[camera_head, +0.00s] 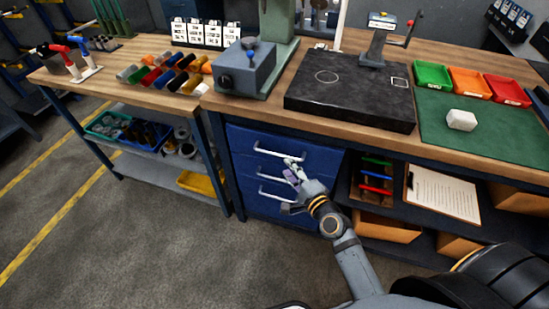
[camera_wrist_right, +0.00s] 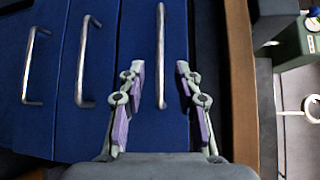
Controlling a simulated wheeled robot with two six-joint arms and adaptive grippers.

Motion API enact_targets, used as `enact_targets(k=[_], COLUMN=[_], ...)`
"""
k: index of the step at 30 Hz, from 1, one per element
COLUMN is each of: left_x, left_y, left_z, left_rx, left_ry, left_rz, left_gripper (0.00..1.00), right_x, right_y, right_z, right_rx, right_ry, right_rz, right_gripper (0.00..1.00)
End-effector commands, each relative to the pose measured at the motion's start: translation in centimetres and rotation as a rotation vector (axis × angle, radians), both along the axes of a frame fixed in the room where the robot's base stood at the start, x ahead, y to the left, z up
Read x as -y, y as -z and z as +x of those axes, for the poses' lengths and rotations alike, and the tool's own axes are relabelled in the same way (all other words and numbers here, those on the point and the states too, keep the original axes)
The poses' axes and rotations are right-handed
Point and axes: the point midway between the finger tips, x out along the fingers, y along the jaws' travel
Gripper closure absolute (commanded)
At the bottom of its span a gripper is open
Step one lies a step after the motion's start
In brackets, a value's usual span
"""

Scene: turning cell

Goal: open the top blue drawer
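The top blue drawer (camera_head: 323,157) is closed under the wooden worktop, with a pale bar handle (camera_head: 272,152). In the right wrist view this drawer (camera_wrist_right: 138,30) is the one beside the wood edge, and its handle (camera_wrist_right: 160,55) runs upright. My right gripper (camera_head: 292,170) is in front of the drawers, its tips near the right end of the top handle. In the wrist view my right gripper (camera_wrist_right: 158,80) is open, its fingers apart on either side of the handle's lower end. I cannot tell whether they touch it. My left gripper is not in view.
Two more blue drawers with handles (camera_head: 272,178) sit below. To the right, an open shelf holds a clipboard (camera_head: 440,192) and cardboard boxes (camera_head: 387,226). A dark stone plate (camera_head: 350,98) lies on the worktop above. The floor (camera_head: 130,235) in front at left is clear.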

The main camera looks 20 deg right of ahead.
Motion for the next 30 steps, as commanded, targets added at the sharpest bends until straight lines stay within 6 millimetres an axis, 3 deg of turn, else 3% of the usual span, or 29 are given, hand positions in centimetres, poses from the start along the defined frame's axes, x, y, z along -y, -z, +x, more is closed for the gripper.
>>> enact_targets(k=[6, 12, 23, 30], left_x=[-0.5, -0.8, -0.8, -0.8], left_y=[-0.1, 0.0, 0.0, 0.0], left_z=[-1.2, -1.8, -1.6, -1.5], left_rx=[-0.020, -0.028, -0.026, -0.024], left_ry=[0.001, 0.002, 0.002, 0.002], left_rz=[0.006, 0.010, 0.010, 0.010], left_gripper=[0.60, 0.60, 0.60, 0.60], right_x=[-1.0, -1.6, -1.8, -1.7], right_y=[0.6, 1.2, 1.3, 1.3], right_z=[4.7, 7.7, 8.5, 8.5], right_rx=[0.001, -0.001, -0.001, -0.001], right_ry=[0.000, 0.000, -0.001, -0.001], right_rz=[0.000, -0.002, -0.003, -0.003], right_gripper=[0.66, 0.66, 0.66, 0.96])
